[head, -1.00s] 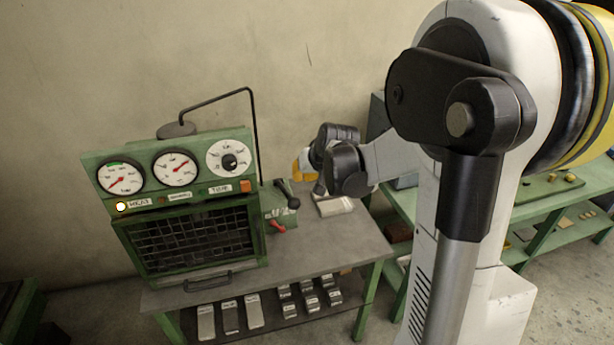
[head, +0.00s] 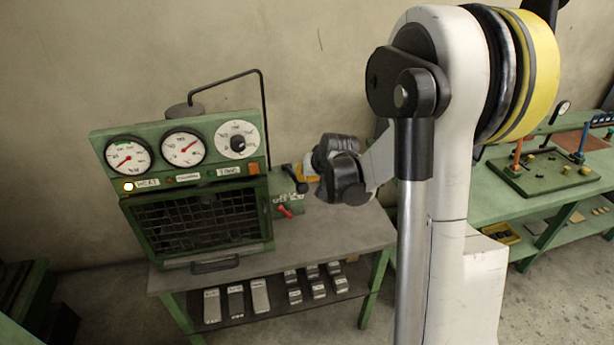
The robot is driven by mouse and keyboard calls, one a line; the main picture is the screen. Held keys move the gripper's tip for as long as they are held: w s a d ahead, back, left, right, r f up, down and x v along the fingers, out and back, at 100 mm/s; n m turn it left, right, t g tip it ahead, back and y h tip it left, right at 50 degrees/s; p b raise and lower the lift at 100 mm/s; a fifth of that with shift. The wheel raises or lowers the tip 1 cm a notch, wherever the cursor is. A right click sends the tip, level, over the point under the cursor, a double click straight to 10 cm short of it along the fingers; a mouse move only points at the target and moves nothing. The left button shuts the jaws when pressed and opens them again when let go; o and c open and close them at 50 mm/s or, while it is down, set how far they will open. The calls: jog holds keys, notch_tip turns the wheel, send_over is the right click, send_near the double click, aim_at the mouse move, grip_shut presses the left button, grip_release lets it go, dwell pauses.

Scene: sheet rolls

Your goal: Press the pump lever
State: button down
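The green machine (head: 163,261) with gauges stands on a bench by the wall. A black-knobbed lever (head: 302,187) sticks out at its right side, and I take it to be the pump lever. A red-handled lever (head: 285,211) sits just below it, by a lettered plate too small to read. The end of my arm, with an orange-yellow part at my gripper (head: 307,173), is right beside the black knob. I cannot tell if they touch. The fingers are too small and hidden by dark arm joints to show whether they are open.
A bent black rod (head: 264,115) rises behind the machine. The bench top (head: 330,232) is bare in front of my arm. Metal blocks (head: 260,296) lie on the shelf below. Another green bench (head: 470,207) stands at the right, behind my arm.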

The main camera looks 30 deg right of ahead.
jog(key=s+a+f+t+b, duration=0.1)
jog(key=s+f+b, duration=0.3)
jog(key=f+b, duration=1)
jog(key=shift+s+a+t+h, duration=0.2)
jog(key=shift+t+h, duration=0.1)
jog(key=shift+t, duration=0.4)
jog(key=shift+r, duration=0.2)
